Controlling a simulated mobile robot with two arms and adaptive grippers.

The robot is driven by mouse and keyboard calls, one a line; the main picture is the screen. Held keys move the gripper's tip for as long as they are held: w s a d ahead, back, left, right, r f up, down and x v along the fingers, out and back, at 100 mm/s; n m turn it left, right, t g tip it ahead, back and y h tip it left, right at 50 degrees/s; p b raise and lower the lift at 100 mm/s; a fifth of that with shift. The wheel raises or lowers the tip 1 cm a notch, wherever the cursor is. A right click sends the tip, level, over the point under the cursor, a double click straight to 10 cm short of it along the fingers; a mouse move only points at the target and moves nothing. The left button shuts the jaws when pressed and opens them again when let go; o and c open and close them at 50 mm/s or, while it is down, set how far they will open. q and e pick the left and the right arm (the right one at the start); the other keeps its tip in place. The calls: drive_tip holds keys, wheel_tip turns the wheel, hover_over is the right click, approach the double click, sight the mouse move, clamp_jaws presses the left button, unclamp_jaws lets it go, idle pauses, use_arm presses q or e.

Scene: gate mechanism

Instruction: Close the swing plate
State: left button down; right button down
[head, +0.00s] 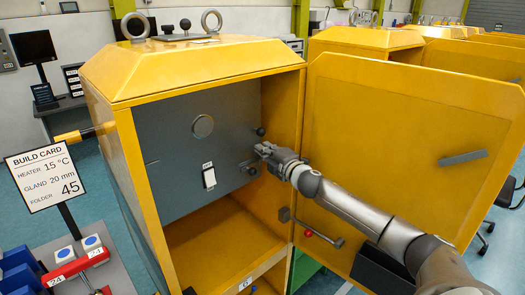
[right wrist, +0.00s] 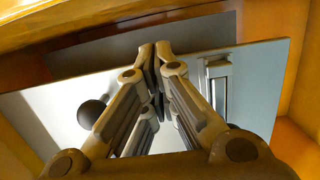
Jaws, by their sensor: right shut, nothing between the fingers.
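The swing plate appears to be the grey plate (head: 175,160) inside the open yellow cabinet. It bears a round disc (head: 203,126), a white switch-like part (head: 208,178) and a dark ball knob (head: 260,131) near its right edge. My right gripper (head: 260,152) is shut and empty, at the plate's right side just below the knob. In the right wrist view the closed fingertips (right wrist: 157,48) point toward the pale plate (right wrist: 60,105), with the dark knob (right wrist: 93,112) to their left. Whether they touch the plate is unclear. My left gripper is out of view.
The yellow cabinet door (head: 400,150) stands open at the right, behind my right arm. A rod with a red part (head: 308,234) sticks out below the gripper. The cabinet's lower compartment (head: 215,235) looks empty. A build card (head: 45,178) stands at left.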

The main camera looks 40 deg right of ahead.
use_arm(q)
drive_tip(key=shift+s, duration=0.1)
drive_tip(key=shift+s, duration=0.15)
use_arm(e)
drive_tip(key=s+a, duration=0.1)
drive_tip(key=s, duration=1.1)
idle(0.4)
